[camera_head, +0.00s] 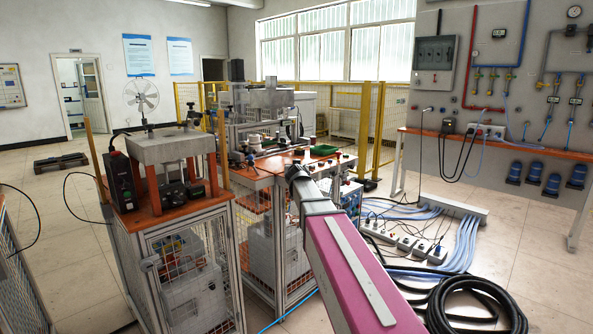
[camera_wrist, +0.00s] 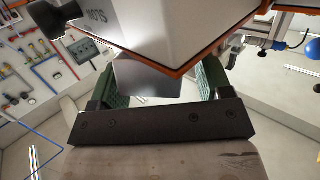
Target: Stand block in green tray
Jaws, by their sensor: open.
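A green tray (camera_head: 323,150) lies on the orange-topped bench in the head view, just beyond the end of my arm. My gripper (camera_head: 297,172) shows there as a small dark shape at the bench's near edge; its fingers are too small to make out. In the wrist view my gripper (camera_wrist: 164,72) has its two green-padded fingers wide apart. A plain grey face (camera_wrist: 150,80) shows between and beyond the fingers; I cannot tell whether it is the block or part of a machine. I cannot pick out the block for certain in the head view.
A white box with lettering (camera_wrist: 120,25) and an orange edge fills the top of the wrist view, close beyond the fingers. A second bench with a grey machine (camera_head: 165,147) stands left. Cables and a black hose coil (camera_head: 478,305) lie on the floor at right.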

